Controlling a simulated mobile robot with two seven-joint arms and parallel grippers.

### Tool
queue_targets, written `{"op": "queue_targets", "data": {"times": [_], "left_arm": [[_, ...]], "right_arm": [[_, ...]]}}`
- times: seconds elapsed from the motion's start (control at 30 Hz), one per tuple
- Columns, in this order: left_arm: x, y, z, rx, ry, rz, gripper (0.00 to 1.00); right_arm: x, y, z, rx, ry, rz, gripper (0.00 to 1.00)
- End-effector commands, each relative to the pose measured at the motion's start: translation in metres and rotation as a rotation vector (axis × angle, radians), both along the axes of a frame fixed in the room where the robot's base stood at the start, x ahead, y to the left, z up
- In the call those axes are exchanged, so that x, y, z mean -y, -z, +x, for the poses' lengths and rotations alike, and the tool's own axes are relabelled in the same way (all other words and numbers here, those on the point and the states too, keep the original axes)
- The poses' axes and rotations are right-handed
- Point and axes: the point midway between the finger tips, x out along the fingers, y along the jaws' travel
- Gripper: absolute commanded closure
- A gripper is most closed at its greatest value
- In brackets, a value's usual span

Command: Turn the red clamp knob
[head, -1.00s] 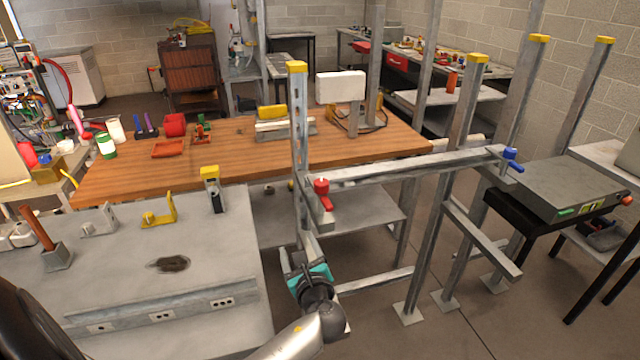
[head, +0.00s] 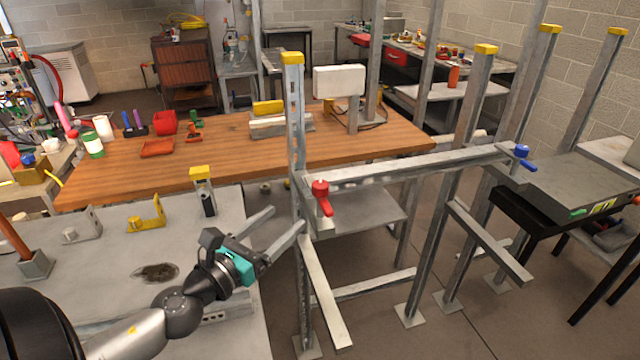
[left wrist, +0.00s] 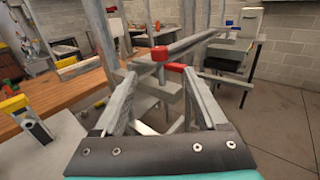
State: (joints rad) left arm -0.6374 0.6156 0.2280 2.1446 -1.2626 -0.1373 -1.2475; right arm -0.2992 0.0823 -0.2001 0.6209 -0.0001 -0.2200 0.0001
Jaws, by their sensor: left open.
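The red clamp knob (head: 320,190), with a short red lever pointing down to the right, sits on the near left end of a grey metal crossbar (head: 400,166), beside a yellow-capped upright. In the left wrist view the red knob (left wrist: 160,53) shows straight ahead, beyond and between the fingers. My left gripper (head: 287,218) is open and empty. Its fingers point toward the knob from the lower left, apart from it. In the left wrist view both fingers (left wrist: 158,88) are spread wide. My right gripper is not in view.
The yellow-capped upright (head: 296,140) stands between my gripper and the wooden table (head: 230,160). A blue clamp knob (head: 522,151) is at the crossbar's far right end. A grey bench (head: 110,275) with a yellow bracket (head: 147,216) lies to the left. Open floor is at lower right.

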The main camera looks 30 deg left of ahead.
Motion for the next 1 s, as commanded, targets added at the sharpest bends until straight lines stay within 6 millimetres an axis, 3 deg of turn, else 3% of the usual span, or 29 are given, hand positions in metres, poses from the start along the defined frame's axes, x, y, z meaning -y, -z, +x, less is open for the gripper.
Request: {"op": "queue_targets", "data": {"times": [0.3,1.0], "left_arm": [[0.0,-0.003,0.041,0.002,-0.002,0.003,0.26],[0.002,-0.001,0.122,0.0,-0.004,0.001,0.26]], "right_arm": [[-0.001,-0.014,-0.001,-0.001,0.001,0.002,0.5],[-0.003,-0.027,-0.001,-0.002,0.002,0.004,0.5]]}}
